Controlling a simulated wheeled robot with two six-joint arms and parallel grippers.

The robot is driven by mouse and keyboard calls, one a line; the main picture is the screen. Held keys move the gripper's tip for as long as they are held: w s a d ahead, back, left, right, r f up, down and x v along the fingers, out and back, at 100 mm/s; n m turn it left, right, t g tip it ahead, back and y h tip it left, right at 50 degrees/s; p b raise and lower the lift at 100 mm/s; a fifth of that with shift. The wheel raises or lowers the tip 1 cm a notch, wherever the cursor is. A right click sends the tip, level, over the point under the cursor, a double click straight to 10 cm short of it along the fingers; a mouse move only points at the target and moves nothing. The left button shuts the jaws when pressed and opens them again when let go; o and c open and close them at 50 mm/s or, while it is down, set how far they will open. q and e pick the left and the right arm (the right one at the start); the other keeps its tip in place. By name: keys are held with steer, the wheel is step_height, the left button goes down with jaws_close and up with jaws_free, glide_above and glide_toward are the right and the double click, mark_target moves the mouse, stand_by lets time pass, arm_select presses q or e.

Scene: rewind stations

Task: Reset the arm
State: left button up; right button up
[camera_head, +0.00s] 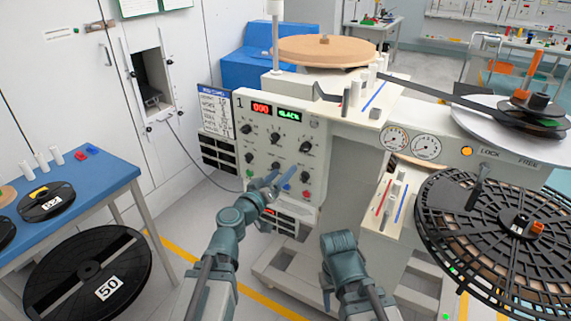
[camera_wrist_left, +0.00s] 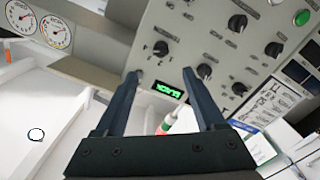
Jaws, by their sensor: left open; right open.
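The rewind station's control panel (camera_head: 262,150) bears a "1", a red display reading 000 (camera_head: 262,108), a green lettered display (camera_head: 289,114) and several black knobs. A long dark arm (camera_head: 430,91) reaches across the machine top toward the upper reel. A black lever (camera_head: 481,176) sits below the LOCK/FREE label. My left gripper (camera_head: 278,182) is in front of the panel's lower part. In the left wrist view its fingers (camera_wrist_left: 158,75) are apart with nothing gripped, the panel behind them. My right arm is folded low at centre; its gripper fingers do not show.
A large black slotted reel (camera_head: 460,240) stands at the right. Two round gauges (camera_head: 426,147) are above it. A wooden disc (camera_head: 323,50) lies on top at the back. A blue table (camera_head: 95,180) and a black reel marked 50 (camera_head: 60,285) stand at the left.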

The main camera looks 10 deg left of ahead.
arm_select(q)
steer(key=s+d+f+m+g+h, duration=0.1)
steer(key=s+d+f+m+g, duration=0.1)
steer(key=s+d+f+g, duration=0.3)
steer(key=s+d+f+m+g, duration=0.1)
steer(key=f+m+g, duration=0.25)
steer(key=f, duration=0.35)
steer(key=s+a+f+n+g+y, duration=0.4)
steer(key=s+a+f+g+y, duration=0.4)
steer(key=s+a+f, duration=0.3)
steer(key=s+d+r+m, duration=0.1)
steer(key=s+d+m, duration=0.4)
steer(key=d, duration=0.6)
step_height(320, 180, up, 16)
steer(key=s+p, duration=0.1)
steer(key=p, duration=1.4)
steer(key=shift+d+f+n+y, duration=0.15)
steer(key=shift+f+n+y, duration=0.05)
steer(key=shift+n+y, duration=0.15)
steer(key=shift+s+g, duration=0.1)
steer(key=shift+g, duration=0.15)
